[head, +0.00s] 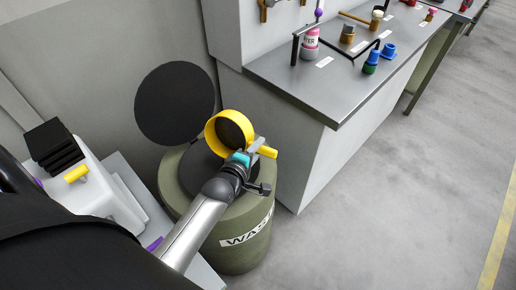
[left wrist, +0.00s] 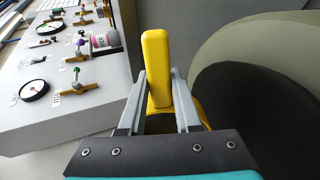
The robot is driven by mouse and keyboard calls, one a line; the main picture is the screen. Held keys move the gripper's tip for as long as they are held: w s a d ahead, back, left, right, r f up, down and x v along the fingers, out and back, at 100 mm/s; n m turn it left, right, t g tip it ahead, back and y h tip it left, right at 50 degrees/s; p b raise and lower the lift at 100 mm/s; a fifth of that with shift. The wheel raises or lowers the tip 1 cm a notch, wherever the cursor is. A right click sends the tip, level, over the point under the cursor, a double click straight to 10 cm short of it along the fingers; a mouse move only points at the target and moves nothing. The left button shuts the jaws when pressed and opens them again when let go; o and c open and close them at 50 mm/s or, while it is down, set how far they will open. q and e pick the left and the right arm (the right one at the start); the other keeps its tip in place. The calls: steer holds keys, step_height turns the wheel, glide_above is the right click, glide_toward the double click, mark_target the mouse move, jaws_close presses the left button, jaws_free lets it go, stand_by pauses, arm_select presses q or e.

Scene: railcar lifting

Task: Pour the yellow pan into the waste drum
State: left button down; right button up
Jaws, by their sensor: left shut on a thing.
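The yellow pan (head: 211,136) is tipped on its side above the waste drum (head: 240,250), its round rim and dark inside facing the head camera. I cannot tell whether anything is in it. The drum is olive green with a "WAS..." label; its top is dark and partly hidden by the pan and my arm. A black disc (head: 175,103), apparently its raised lid, stands behind. My left gripper (head: 256,152) is shut on the pan's handle, and in the left wrist view the yellow handle (left wrist: 157,55) stands between the two fingers. My right gripper is not in view.
A grey bench (head: 290,85) right of the drum holds a pink-and-white bottle (head: 309,45), blue fittings (head: 388,50) and other small parts. A white box-like unit with a yellow handle (head: 76,173) stands at left. The floor (head: 410,190) at right is clear.

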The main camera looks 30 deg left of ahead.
arm_select(q)
steer(key=shift+s+f+t+b, duration=0.1)
steer(key=shift+s+t+b, duration=0.2)
steer(key=shift+t+b, duration=0.45)
steer(key=shift+g, duration=0.25)
step_height(320, 180, up, 3)
steer(key=g+p, duration=0.6)
steer(key=p, duration=0.9)
steer(key=shift+r+p, duration=0.2)
steer(key=shift+p, duration=0.55)
steer(key=shift+g, duration=0.3)
steer(key=shift+f, duration=0.15)
